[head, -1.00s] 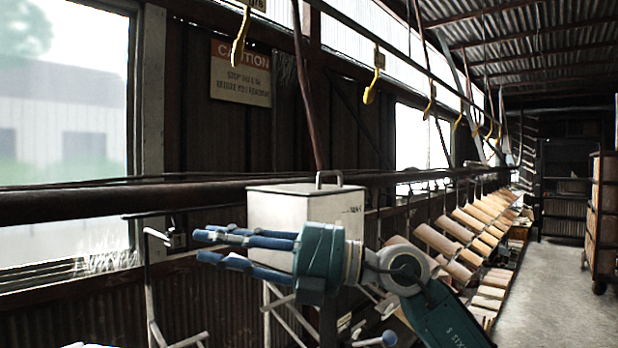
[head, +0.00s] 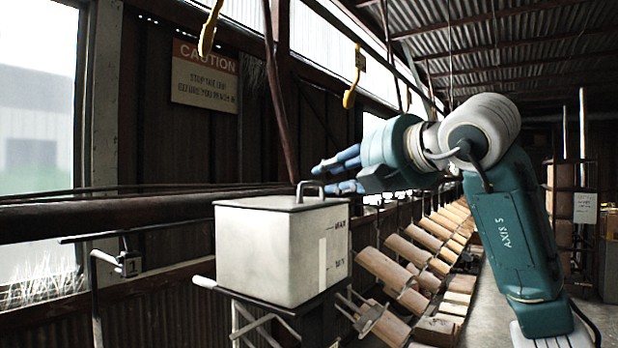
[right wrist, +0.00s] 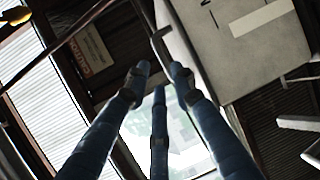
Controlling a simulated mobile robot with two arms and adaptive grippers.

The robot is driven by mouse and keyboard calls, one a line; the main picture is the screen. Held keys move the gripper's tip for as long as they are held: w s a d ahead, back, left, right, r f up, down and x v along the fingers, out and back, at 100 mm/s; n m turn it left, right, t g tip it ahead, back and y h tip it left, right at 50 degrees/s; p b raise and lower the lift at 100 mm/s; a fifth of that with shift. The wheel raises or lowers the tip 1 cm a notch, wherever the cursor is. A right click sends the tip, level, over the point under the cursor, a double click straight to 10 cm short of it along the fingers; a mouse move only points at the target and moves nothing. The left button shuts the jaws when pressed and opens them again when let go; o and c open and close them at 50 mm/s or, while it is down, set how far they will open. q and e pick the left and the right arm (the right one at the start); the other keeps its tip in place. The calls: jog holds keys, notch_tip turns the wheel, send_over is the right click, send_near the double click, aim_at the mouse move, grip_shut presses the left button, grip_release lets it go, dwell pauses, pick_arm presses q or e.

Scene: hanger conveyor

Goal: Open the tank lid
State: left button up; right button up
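The tank (head: 240,255) is a pale grey box on a stand, with MAX and MIN marks on its right face. Its lid (head: 265,203) lies flat and closed on top, with an arched metal handle (head: 310,188). My right gripper (head: 326,177) is at about handle height, its blue fingers pointing left and apart, empty. The fingertips appear just beyond the handle; contact cannot be told. In the right wrist view the three spread fingers (right wrist: 159,78) have nothing between them, and the tank (right wrist: 235,60) is at upper right. My left gripper is not in view.
A dark horizontal pipe (head: 100,220) runs behind the tank. Yellow hooks (head: 352,80) hang from the rail above. A caution sign (head: 204,75) is on the wall. Open floor lies at right.

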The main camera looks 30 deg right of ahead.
aim_at(311, 183)
jog(key=w, duration=0.1)
jog(key=w+p, duration=0.1)
jog(key=w, duration=0.1)
jog(key=w+f, duration=0.1)
jog(key=w, duration=0.1)
jog(key=shift+p, duration=0.35)
jog(key=w, duration=0.2)
jog(key=shift+w+f, duration=0.35)
jog(key=shift+s, duration=0.1)
jog(key=shift+s+r, duration=0.1)
jog(key=shift+s, duration=0.05)
grip_shut()
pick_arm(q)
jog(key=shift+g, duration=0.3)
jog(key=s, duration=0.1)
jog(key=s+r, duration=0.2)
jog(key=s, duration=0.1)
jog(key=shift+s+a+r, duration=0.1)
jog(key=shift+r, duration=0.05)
